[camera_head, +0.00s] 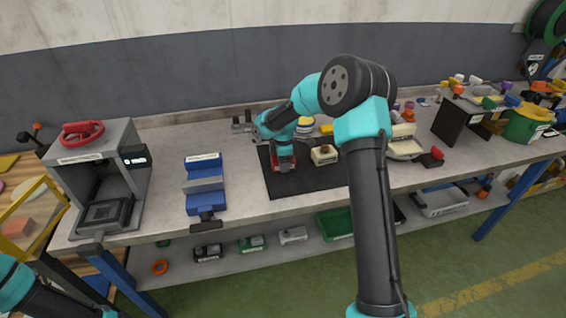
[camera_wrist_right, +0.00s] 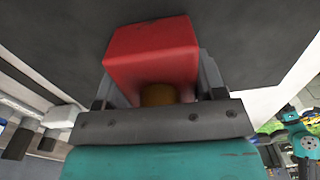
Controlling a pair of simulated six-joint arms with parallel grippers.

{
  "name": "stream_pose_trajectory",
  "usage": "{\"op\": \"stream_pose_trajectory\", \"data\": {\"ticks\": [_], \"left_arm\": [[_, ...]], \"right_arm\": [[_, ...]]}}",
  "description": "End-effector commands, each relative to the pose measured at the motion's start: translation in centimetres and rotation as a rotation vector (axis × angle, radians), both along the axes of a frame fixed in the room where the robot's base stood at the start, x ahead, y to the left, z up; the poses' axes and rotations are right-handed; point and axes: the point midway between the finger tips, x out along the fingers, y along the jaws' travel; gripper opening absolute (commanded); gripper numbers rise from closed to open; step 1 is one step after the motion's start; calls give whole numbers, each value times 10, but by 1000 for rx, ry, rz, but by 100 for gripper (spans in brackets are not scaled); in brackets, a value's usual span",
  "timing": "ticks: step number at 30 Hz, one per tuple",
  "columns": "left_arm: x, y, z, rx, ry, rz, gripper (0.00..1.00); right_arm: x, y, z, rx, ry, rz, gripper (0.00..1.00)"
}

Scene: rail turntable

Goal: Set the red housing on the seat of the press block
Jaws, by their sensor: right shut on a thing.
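The red housing (camera_wrist_right: 152,55) is a red block that fills the middle of the right wrist view, with a brownish round part below it. My right gripper (camera_wrist_right: 158,95) is shut on it, one finger on each side. In the head view my right gripper (camera_head: 284,156) points down over the black mat, and a little of the housing (camera_head: 277,164) shows at its tips. I cannot tell whether the housing touches the mat. A grey press (camera_head: 138,175) that looks like the press block stands at the far left, with a dark seat (camera_head: 105,213) at its base. My left gripper is out of view.
A cream block (camera_head: 323,154) sits on the black mat (camera_head: 290,188) right of the gripper. A blue vise (camera_head: 205,187) stands between press and mat. A dark upright panel (camera_head: 452,123) and a green bin (camera_head: 523,126) are at the right. The bench between vise and mat is clear.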

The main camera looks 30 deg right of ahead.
Motion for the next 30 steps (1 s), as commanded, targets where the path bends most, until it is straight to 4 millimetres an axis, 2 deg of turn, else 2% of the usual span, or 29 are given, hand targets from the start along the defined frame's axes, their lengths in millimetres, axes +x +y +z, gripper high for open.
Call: {"op": "stream_pose_trajectory", "data": {"ticks": [2, 12, 23, 30], "left_arm": [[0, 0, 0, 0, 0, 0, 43], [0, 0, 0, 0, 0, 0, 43], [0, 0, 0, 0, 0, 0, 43], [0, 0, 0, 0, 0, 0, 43]], "right_arm": [[0, 0, 0, 0, 0, 0, 52], [0, 0, 0, 0, 0, 0, 19], [1, 0, 4, -1, -2, 0, 18], [1, 0, 23, -2, -5, 0, 18]]}}
